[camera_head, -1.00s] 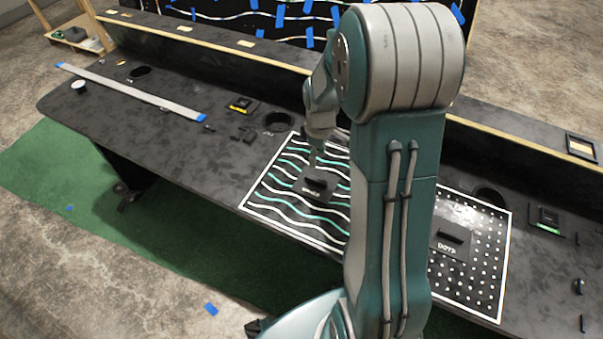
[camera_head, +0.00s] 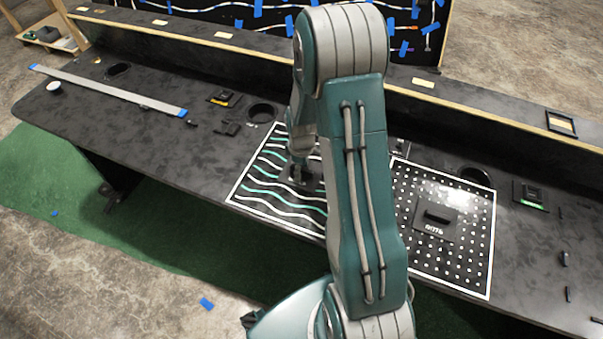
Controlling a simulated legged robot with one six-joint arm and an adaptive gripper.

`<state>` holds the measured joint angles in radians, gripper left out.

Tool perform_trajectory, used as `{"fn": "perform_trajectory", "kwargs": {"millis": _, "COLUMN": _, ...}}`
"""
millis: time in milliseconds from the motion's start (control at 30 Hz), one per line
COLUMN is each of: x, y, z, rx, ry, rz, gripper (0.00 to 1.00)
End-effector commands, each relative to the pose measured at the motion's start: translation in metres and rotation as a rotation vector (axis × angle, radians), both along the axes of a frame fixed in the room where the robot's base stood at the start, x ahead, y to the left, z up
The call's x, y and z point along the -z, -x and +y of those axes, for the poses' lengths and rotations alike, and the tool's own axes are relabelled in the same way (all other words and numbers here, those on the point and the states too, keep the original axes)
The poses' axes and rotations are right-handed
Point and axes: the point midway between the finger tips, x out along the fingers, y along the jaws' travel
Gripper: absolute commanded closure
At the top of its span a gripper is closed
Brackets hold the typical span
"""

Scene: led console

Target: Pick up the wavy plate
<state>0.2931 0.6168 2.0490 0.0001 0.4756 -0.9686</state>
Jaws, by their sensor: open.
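The wavy plate (camera_head: 262,192) is a black square with a white border and wavy white and teal lines. It lies flat on the dark console, left of my arm, which hides its right part. My gripper (camera_head: 299,178) is down at the dark handle block in the plate's middle. The fingers are small and dark against the block, so whether they touch it cannot be told. The gripper is open.
A dotted plate (camera_head: 469,250) with its own dark handle lies to the right. The console (camera_head: 150,150) has round holes, small black parts and a long grey strip (camera_head: 108,90) at the left. A raised wood-edged ledge (camera_head: 270,55) runs along the back.

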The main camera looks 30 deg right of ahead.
Motion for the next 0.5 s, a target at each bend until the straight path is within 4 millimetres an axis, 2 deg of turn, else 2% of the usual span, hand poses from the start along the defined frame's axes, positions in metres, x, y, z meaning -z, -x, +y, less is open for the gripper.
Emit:
{"fn": "perform_trajectory", "kwargs": {"millis": 167, "x": -0.0002, "y": -0.0002, "z": -0.0001, "rx": 0.000, "ry": 0.001, "rz": -0.001, "gripper": 0.37}}
{"fn": "perform_trajectory", "kwargs": {"millis": 200, "x": -0.0002, "y": -0.0002, "z": -0.0001, "rx": 0.000, "ry": 0.000, "rz": 0.000, "gripper": 0.55}}
{"fn": "perform_trajectory", "kwargs": {"millis": 267, "x": -0.0003, "y": -0.0002, "z": -0.0001, "rx": 0.000, "ry": 0.000, "rz": 0.000, "gripper": 0.82}}
{"fn": "perform_trajectory", "kwargs": {"millis": 300, "x": -0.0003, "y": -0.0002, "z": -0.0001, "rx": 0.000, "ry": 0.000, "rz": 0.000, "gripper": 1.00}}
{"fn": "perform_trajectory", "kwargs": {"millis": 500, "x": -0.0001, "y": -0.0007, "z": -0.0001, "rx": 0.000, "ry": 0.001, "rz": -0.001, "gripper": 1.00}}
